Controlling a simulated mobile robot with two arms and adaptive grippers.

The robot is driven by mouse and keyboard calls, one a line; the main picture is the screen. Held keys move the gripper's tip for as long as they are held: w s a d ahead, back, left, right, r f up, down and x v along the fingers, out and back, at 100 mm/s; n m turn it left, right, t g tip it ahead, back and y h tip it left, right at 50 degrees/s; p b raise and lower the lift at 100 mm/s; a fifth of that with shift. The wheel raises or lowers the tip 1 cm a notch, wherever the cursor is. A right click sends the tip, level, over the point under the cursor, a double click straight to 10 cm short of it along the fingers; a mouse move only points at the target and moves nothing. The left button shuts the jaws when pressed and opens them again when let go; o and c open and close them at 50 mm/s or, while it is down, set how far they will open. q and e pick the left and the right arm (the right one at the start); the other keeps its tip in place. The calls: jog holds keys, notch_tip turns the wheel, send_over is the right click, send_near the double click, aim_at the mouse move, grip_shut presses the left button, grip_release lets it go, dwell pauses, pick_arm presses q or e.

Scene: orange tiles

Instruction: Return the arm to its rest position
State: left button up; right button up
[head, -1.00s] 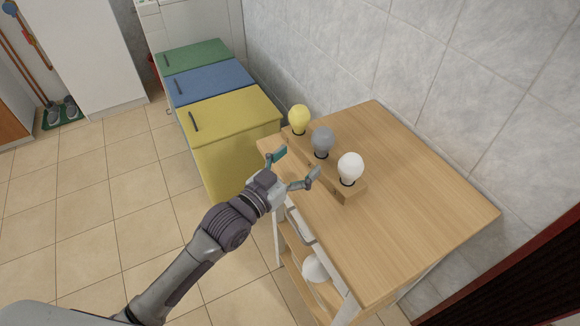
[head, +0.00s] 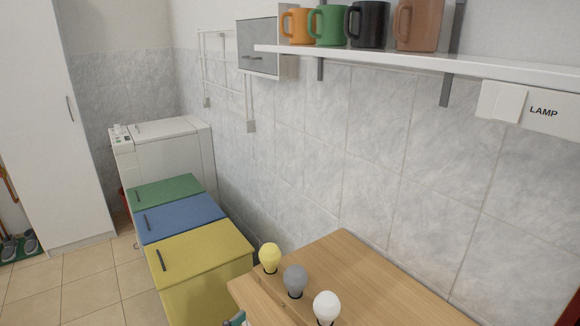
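Only a teal fingertip of my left gripper (head: 238,319) shows at the bottom edge, by the near left edge of the wooden table (head: 375,285). The rest of that gripper and its arm are below the picture, so whether it is open is hidden. My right gripper is out of view. The fingertip appears apart from the bulbs.
Green (head: 165,189), blue (head: 181,218) and yellow (head: 200,252) bins line the left, before a white washing machine (head: 166,155). A wall shelf (head: 400,60) with several mugs hangs above, beside a switch marked LAMP (head: 520,106).

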pick_arm(q)
jog(key=s+a+f+n+g+y, duration=0.2)
jog(key=s+a+f+g+y, duration=0.35)
jog(key=s, duration=0.65)
jog(key=s+a+f+n+g+y, duration=0.25)
jog(key=s+a+f+g, duration=0.4)
jog(key=s, duration=0.55)
notch_tip(320, 180, down, 24)
jog(key=s+a+f, duration=0.2)
jog(key=s+f, duration=0.6)
jog(key=f, duration=0.1)
jog(key=s+a+f+m+g, duration=0.1)
jog(key=s+a+f, duration=0.1)
jog(key=s+f, duration=0.7)
jog(key=shift+s, duration=0.3)
